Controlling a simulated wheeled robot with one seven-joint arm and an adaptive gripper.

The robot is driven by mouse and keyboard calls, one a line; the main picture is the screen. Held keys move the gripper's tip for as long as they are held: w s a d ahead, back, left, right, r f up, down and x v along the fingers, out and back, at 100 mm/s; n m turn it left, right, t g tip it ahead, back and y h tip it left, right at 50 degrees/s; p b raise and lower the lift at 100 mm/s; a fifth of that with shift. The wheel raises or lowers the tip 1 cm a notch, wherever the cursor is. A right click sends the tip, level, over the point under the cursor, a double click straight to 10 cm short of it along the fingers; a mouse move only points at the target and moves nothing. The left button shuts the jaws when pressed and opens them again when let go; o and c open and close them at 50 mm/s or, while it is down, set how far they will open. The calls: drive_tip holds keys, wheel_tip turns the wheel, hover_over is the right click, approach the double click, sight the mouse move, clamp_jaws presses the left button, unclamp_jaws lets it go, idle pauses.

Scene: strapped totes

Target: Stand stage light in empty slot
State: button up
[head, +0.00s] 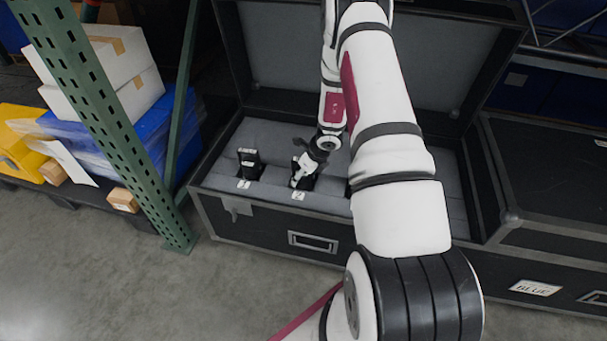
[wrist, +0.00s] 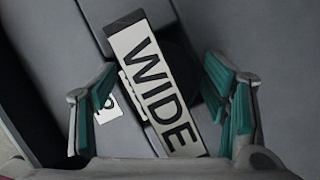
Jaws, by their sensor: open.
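A stage light with a white top plate reading WIDE (wrist: 155,90) lies between my fingers in the wrist view, over a dark opening in the grey foam. The plate runs slantwise in the picture. My gripper (wrist: 160,82) is open, one finger on each side of the plate, with a gap visible on both sides. In the head view my gripper (head: 301,168) is low over the middle slot of the open case (head: 213,186), behind a small label. Another black light (head: 249,165) stands in the slot to the left. My arm hides the slots further right.
The raised case lid (head: 285,60) stands behind my arm. A closed black case (head: 550,190) with a BLUE label is at right. A green rack post (head: 105,120), with boxes behind it, is at left. The floor in front of the case at left is clear.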

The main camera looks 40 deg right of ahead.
drive_tip(key=p+v, duration=0.4)
drive_tip(key=v, duration=0.8)
drive_tip(key=w+a+r+n+t+y, duration=0.1)
drive_tip(key=w+a+r+n, duration=0.1)
drive_tip(key=a+r+n, duration=0.4)
drive_tip(key=w+a+r+n+y, duration=0.1)
drive_tip(key=w+a+r, duration=0.15)
drive_tip(key=r, duration=0.55)
drive_tip(key=s+a+r+n+g+y, duration=0.1)
drive_tip(key=s+a+r+n, duration=0.35)
drive_tip(key=a+r, duration=0.25)
drive_tip(key=s+a+r+n+y, duration=0.1)
drive_tip(key=s+a+r+n, duration=0.2)
drive_tip(key=a+r+n, duration=0.3)
drive_tip(key=s+a+r+n+g+h, duration=0.1)
drive_tip(key=s+a+r+n, duration=0.2)
drive_tip(key=s, duration=0.4)
drive_tip(key=s+a+r+n+g, duration=0.1)
drive_tip(key=s+a+r+n, duration=0.15)
drive_tip(key=s+n, duration=0.35)
drive_tip(key=s+a+r+n+g+h, duration=0.1)
drive_tip(key=s+a+r+n, duration=0.15)
drive_tip(key=s, duration=0.65)
drive_tip(key=s+d+n+h, duration=0.3)
drive_tip(key=s+d+n, duration=0.1)
drive_tip(key=s, duration=0.4)
drive_tip(key=shift+s+d+r+g, duration=0.25)
drive_tip(key=shift+d+r+g, duration=0.1)
drive_tip(key=shift+r+g, duration=0.05)
